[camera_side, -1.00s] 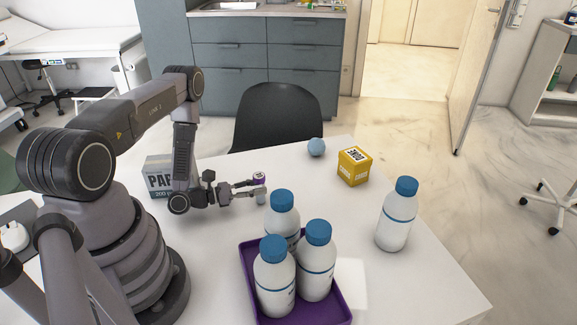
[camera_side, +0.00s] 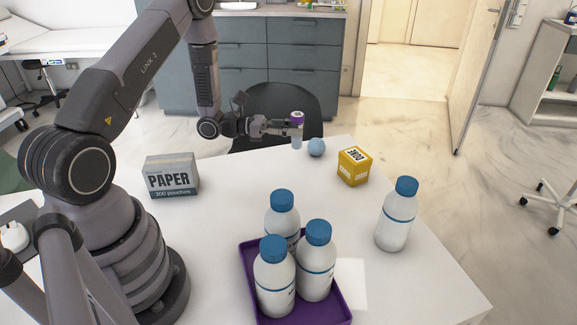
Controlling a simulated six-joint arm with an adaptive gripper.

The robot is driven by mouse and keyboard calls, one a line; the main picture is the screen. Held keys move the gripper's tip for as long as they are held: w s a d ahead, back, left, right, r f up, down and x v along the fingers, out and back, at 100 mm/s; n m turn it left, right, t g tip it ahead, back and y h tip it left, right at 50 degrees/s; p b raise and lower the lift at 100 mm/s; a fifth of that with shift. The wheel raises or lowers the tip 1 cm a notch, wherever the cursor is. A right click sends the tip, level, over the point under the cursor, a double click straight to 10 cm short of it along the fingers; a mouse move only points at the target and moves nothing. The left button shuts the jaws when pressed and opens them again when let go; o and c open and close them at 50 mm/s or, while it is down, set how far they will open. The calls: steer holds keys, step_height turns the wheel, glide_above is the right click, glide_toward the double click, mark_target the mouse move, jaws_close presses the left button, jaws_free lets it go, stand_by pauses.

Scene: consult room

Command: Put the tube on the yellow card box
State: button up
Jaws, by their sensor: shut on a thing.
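The tube (camera_side: 297,140) is small and pale blue-grey with a purple cap. My gripper (camera_side: 291,128) is shut on it and holds it upright, raised above the table. The yellow card box (camera_side: 354,167) stands on the table to the right of the tube and lower in the picture. Its top is bare, with dark print on a white label. My gripper and the tube are apart from the box. The gripper's fingers partly cover the tube.
A purple tray (camera_side: 247,262) holds several white bottles with blue caps. Another bottle (camera_side: 395,222) stands at the right. A grey paper box (camera_side: 172,176) stands at the left of the white table (camera_side: 215,225).

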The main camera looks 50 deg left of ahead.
steer(key=w+d+r+m+g+h, duration=0.2)
steer(key=w+d+r+g, duration=0.1)
steer(key=w+d+r, duration=0.15)
glide_above(353, 154)
steer(key=f, duration=0.8)
steer(key=shift+s+f, duration=0.2)
steer(key=shift+s, duration=0.15)
steer(key=shift+w+f, duration=0.25)
steer(key=shift+f, duration=0.1)
steer(key=shift+w+f, duration=0.1)
steer(key=shift+f, duration=1.45)
steer(key=shift+f, duration=0.15)
steer(key=o, duration=0.9)
steer(key=shift+c, duration=0.2)
